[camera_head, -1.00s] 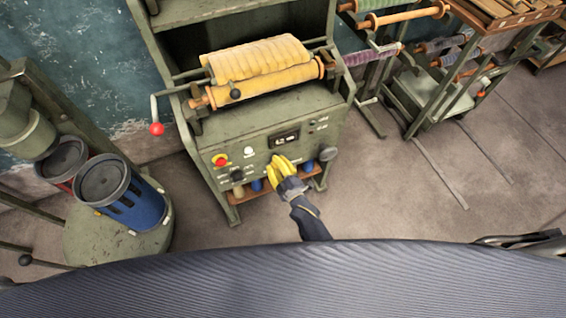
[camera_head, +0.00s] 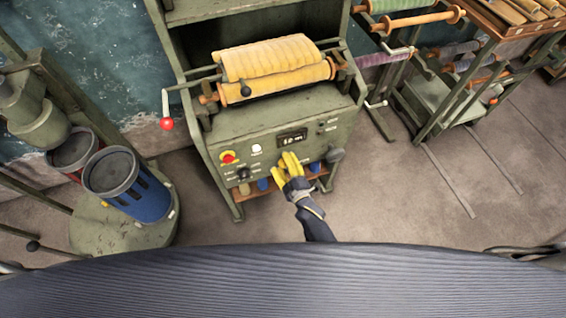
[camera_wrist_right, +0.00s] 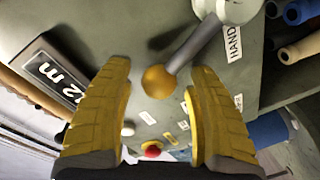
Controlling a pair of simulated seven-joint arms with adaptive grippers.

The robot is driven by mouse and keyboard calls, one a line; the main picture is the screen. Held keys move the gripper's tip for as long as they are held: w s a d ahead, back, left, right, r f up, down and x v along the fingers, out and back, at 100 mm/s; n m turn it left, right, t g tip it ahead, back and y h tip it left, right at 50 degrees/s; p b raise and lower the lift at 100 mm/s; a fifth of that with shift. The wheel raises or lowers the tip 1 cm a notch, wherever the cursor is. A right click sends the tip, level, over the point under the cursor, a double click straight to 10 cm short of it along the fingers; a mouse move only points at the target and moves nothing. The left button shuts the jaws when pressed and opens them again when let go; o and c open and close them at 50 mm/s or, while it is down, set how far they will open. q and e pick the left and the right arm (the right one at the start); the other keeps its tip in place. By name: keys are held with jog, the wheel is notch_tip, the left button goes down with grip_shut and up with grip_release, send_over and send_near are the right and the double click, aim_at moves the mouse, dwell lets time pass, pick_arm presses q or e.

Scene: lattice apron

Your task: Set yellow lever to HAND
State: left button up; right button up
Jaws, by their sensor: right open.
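In the right wrist view the lever has a yellow ball end (camera_wrist_right: 158,81) and a grey shaft (camera_wrist_right: 195,45) rising to the upper right, toward a pale round knob (camera_wrist_right: 240,9). A HAND label (camera_wrist_right: 233,38) is on the panel just right of the shaft. My right gripper (camera_wrist_right: 161,72) is open, with its yellow fingers on either side of the ball and visible gaps on both sides. In the head view my right gripper (camera_head: 285,162) is at the front of the green machine's panel (camera_head: 222,138) and hides the lever. My left gripper is not seen.
A red-ended crank (camera_head: 166,123) sticks out at left. A blue drum (camera_head: 128,185) stands left.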

jog(key=v, duration=1.1)
jog(key=shift+s+d, duration=0.2)
jog(key=shift+s, duration=0.05)
jog(key=s+d+f+m+g+h, duration=0.1)
jog(key=s+d+f+m+g, duration=0.3)
jog(key=f, duration=0.5)
jog(key=s+d+f+m+g+h, duration=0.1)
jog(key=s+d+f+m+h, duration=0.1)
jog(key=s+f, duration=0.55)
jog(key=s+d+f+m+g+h, duration=0.1)
jog(key=s+d+f+m+g, duration=0.2)
jog(key=f, duration=0.6)
jog(key=s+d+f+m+g+h, duration=0.1)
jog(key=s+d+f+g, duration=0.2)
jog(key=s, duration=0.9)
jog(key=s+d+f+m+g+h, duration=0.1)
jog(key=s+d+f+m+g, duration=0.1)
jog(key=s+d+f, duration=0.6)
jog(key=s+g, duration=0.1)
jog(key=s, duration=0.4)
